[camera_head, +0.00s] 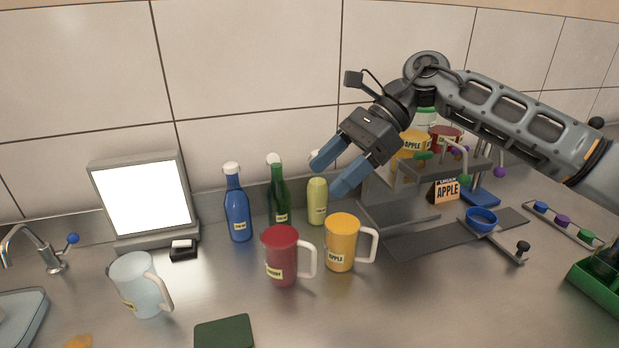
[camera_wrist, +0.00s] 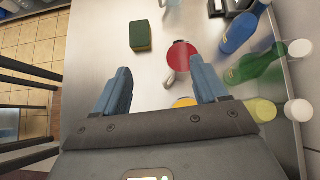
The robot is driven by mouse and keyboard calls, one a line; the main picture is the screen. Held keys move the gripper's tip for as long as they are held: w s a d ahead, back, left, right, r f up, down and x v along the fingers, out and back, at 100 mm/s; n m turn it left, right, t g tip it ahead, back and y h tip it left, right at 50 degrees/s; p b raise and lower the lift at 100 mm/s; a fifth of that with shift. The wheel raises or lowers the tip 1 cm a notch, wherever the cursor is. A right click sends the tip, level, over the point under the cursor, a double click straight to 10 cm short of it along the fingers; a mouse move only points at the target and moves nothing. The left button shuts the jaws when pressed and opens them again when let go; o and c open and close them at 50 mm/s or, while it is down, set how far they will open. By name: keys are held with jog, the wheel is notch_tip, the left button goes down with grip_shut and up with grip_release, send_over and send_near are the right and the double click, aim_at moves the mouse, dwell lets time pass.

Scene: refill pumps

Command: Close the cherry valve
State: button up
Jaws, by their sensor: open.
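My gripper (camera_head: 329,177) is open and empty, above and behind the mugs and left of the dispenser. Both blue fingers show apart in the wrist view (camera_wrist: 160,72). At the right, a red container (camera_head: 446,134) and a yellow container labelled APPLE (camera_head: 411,145) sit on the grey dispenser (camera_head: 382,187), partly behind my arm. A green knob (camera_head: 463,180) and a purple knob (camera_head: 498,172) show near its taps. I cannot tell which part is the cherry valve or how it is turned. The wrist view does not show the dispenser.
A red mug (camera_head: 280,257) and a yellow APPLE mug (camera_head: 341,243) stand below my gripper. Blue (camera_head: 238,209), green (camera_head: 278,197) and pale yellow (camera_head: 317,202) bottles stand behind.

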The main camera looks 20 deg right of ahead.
jog(key=shift+s+a+r+y, duration=0.1)
jog(key=shift+s+a+y, duration=0.25)
jog(key=shift+a, duration=0.45)
jog(key=shift+s+a+r+y, duration=0.1)
jog(key=shift+s+a+y, duration=0.3)
jog(key=shift+a, duration=0.45)
jog(key=shift+s+a+y, duration=0.3)
jog(key=shift+a+y, duration=0.05)
jog(key=shift+a, duration=0.45)
jog(key=shift+a, duration=0.1)
